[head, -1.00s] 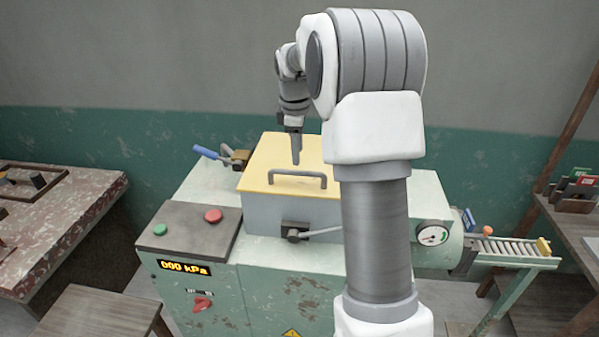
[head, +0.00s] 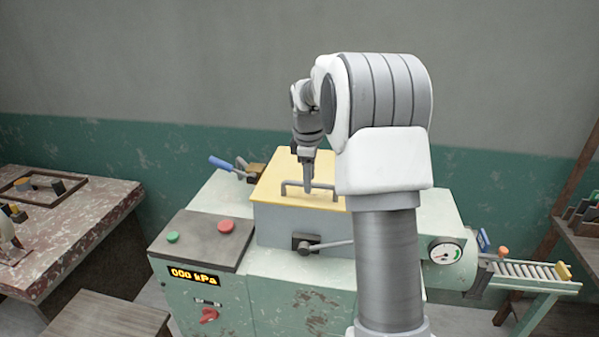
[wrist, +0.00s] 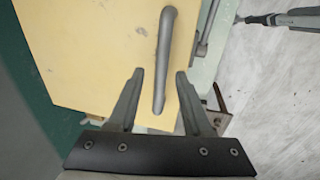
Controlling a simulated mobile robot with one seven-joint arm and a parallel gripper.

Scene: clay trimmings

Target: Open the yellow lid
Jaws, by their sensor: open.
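The yellow lid (head: 270,190) lies flat and closed on the grey box (head: 275,226) on top of the green machine. Its grey bar handle (head: 294,187) stands near the front edge. My gripper (head: 309,185) points down at the handle, close to its middle or right part. In the wrist view my gripper (wrist: 159,73) is open, and the handle (wrist: 164,60) runs between its two fingers with a gap on each side. The yellow lid (wrist: 90,50) fills much of that view. I cannot tell how high the fingertips are over the lid.
A black latch lever (head: 310,244) is on the box's front. A blue-handled lever (head: 222,163) is behind left. The control panel has a green button (head: 172,237) and a red button (head: 227,226). A roller chute (head: 525,279) is at right, a workbench (head: 85,205) at left.

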